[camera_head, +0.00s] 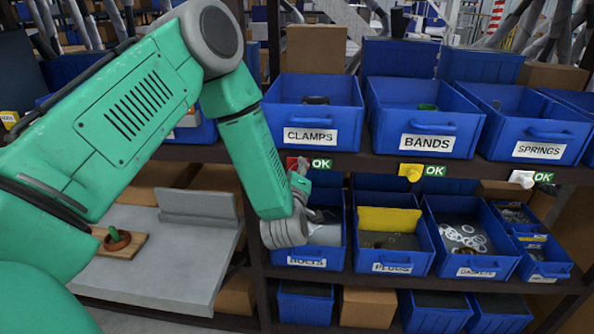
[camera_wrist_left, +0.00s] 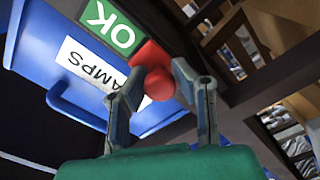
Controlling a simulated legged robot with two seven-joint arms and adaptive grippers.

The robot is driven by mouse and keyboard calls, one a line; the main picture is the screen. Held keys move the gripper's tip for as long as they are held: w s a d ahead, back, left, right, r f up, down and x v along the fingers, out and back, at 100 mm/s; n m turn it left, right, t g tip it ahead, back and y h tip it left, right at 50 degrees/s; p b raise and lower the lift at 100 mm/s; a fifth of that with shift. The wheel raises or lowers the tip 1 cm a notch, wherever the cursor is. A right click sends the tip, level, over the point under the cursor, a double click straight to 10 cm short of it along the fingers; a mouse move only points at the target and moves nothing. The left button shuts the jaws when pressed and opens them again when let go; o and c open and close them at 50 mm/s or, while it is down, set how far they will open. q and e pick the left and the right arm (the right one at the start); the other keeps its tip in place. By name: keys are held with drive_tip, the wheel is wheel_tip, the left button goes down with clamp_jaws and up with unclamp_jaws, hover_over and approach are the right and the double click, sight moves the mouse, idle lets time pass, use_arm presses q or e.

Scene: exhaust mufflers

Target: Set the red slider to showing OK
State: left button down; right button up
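The red slider (camera_head: 292,162) sits on the shelf edge under the bin labelled CLAMPS, at the left end of its green OK sign (camera_head: 321,164). The word OK is uncovered. In the wrist view the red slider (camera_wrist_left: 158,83) has a round knob, and the OK sign (camera_wrist_left: 110,26) shows beside it. My left gripper (camera_head: 299,176) reaches up to the slider from below. In the wrist view the fingertips of my left gripper (camera_wrist_left: 160,74) close in on both sides of the knob and appear to touch it. My right gripper is not in view.
A yellow slider (camera_head: 411,172) and a white slider (camera_head: 522,178) sit farther right on the same edge, each beside an OK sign. Blue bins stand above and below this edge. A grey table (camera_head: 150,260) with a wooden board (camera_head: 112,243) stands at left.

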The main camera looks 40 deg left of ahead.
use_arm(q)
drive_tip(key=shift+s+f, duration=0.3)
drive_tip(key=shift+f, duration=0.05)
drive_tip(key=shift+a, duration=0.15)
drive_tip(key=c, duration=1.3)
unclamp_jaws()
drive_tip(key=shift+s, duration=0.15)
drive_tip(key=shift+s+r, duration=0.15)
drive_tip(key=shift+r, duration=0.05)
drive_tip(key=v, duration=1.2)
drive_tip(key=shift+a, duration=0.1)
